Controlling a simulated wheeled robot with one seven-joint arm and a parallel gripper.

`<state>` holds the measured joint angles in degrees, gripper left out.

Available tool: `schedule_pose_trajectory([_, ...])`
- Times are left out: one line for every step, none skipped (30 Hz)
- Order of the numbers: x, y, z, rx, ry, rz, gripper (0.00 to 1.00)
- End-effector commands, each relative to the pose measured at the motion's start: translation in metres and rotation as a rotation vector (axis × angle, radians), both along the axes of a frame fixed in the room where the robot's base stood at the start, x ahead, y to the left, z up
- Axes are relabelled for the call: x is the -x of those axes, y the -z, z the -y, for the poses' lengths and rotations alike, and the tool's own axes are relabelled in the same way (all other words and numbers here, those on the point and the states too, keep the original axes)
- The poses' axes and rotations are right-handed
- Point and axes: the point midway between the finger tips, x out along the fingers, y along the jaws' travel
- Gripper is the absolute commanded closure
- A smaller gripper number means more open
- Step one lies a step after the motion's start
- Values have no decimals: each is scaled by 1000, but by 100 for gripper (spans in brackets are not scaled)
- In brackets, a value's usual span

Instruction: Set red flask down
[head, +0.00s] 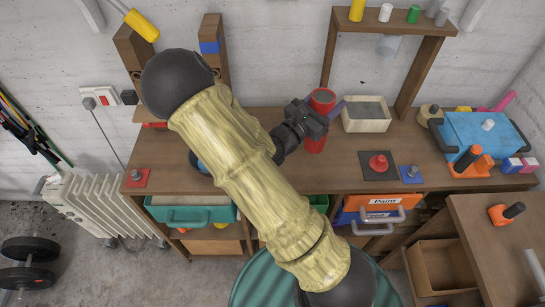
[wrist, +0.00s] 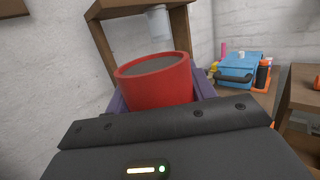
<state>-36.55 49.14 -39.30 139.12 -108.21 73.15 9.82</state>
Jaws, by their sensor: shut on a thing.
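The red flask (head: 316,143) is a red cylinder with a grey top, near the middle of the wooden workbench (head: 255,118) in the head view. My gripper (head: 322,111) is shut around its upper part. In the wrist view the flask (wrist: 155,84) stands between the purple fingers of my gripper (wrist: 160,97), its round grey top showing. It looks roughly upright. Its lower end is over the bench in the head view; I cannot tell whether it touches the surface.
A cream bin (head: 366,125) stands just right of the flask. A wooden frame (head: 412,75) rises behind it. A dark plate with a red knob (head: 378,162) and a blue toolbox (head: 475,135) are further right. Bare bench shows right of the flask, before the bin.

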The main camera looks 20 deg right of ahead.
Motion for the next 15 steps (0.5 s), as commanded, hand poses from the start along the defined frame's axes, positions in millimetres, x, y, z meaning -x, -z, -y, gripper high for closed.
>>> schedule_pose_trajectory([0,-1,1,2,2,1,100])
schedule_pose_trajectory([1,-1,1,2,3,1,100])
schedule_pose_trajectory([1,-1,1,2,3,1,100])
schedule_pose_trajectory([0,-1,1,2,3,1,100])
schedule_pose_trajectory([0,-1,1,2,3,1,100])
schedule_pose_trajectory([0,0,1,2,2,1,100])
schedule_pose_trajectory([0,0,0,2,1,1,100])
schedule_pose_trajectory([0,2,0,2,0,0,100])
schedule_pose_trajectory([0,4,0,2,-1,0,100])
schedule_pose_trajectory([-1,7,-1,3,-2,-1,100])
schedule_pose_trajectory([-1,10,-1,3,-3,-1,100])
schedule_pose_trajectory([-1,15,-2,3,-2,-2,100])
schedule_pose_trajectory([-1,19,-2,4,-2,-3,100])
schedule_pose_trajectory([0,24,-2,4,-2,-3,100])
schedule_pose_trajectory([0,30,-2,4,-3,-4,100])
